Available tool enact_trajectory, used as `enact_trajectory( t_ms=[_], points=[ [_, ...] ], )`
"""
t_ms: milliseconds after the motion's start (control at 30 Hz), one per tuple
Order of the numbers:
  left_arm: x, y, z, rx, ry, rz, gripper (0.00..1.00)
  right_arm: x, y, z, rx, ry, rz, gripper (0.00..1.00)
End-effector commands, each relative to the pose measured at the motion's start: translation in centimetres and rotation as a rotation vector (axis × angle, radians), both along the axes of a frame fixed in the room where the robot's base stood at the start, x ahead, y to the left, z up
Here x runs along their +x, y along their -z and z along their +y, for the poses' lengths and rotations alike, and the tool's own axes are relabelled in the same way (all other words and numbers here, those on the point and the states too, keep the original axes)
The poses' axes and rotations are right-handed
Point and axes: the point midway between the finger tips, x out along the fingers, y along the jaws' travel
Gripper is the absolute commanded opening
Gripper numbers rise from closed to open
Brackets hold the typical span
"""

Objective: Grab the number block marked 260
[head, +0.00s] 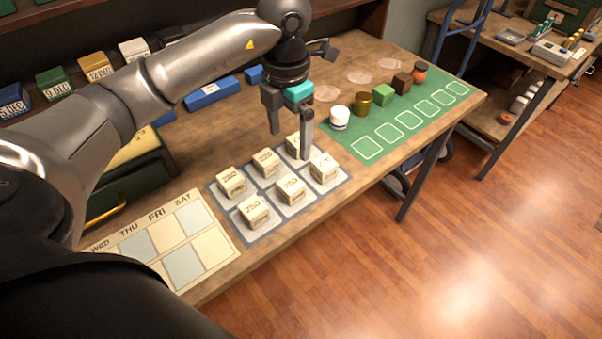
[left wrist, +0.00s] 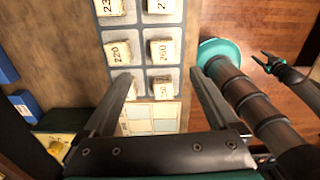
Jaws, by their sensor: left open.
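The block marked 260 (left wrist: 162,50) is a cream cube with dark digits, in the right column of the grey tray in the left wrist view. In the head view it appears to be the middle block of the front row (head: 291,189), its digits hard to read. My left gripper (head: 290,143) is open and empty, pointing down above the tray's far end. In the left wrist view its fingers (left wrist: 161,76) stand apart, with the 260 block beyond the gap. A dark forked part in that view (left wrist: 268,62) looks like my right gripper; its jaw state is unclear.
The tray (head: 238,230) holds several similar blocks close together, including 220 (left wrist: 117,52) and 250 (head: 254,211). A calendar board (head: 160,242) lies to the left. A green mat (head: 400,125) with small objects along it lies to the right. Boxes line the back.

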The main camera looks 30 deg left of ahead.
Motion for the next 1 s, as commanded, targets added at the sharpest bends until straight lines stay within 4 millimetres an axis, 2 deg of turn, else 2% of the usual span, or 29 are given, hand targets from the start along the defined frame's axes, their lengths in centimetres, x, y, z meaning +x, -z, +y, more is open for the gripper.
enact_trajectory(
  t_ms=[33,133,300,500,767,1000],
  points=[
    [-0.1,0.8,0.0,0.001,-0.001,0.006,0.94,-1.2,0.2,0.0,-0.001,0.0,0.018,0.5],
    [-0.2,2.8,0.0,0.001,0.001,0.008,0.94,-3.1,0.5,-0.1,-0.004,0.0,0.049,0.5],
    [-0.1,6.5,-0.1,-0.002,0.001,0.007,0.94,-4.5,1.0,-0.2,-0.006,-0.001,0.072,0.5],
    [-0.1,9.2,-0.2,-0.003,0.002,0.004,0.94,-3.8,1.2,-0.1,-0.004,-0.001,0.062,0.5],
    [-0.1,10.7,-0.2,-0.003,0.002,0.004,0.94,-2.7,1.2,0.0,-0.002,-0.001,0.041,0.5],
    [0.0,14.3,-0.5,-0.003,0.001,0.005,0.94,-2.7,1.6,0.0,-0.001,-0.001,0.042,0.5]
  ],
)
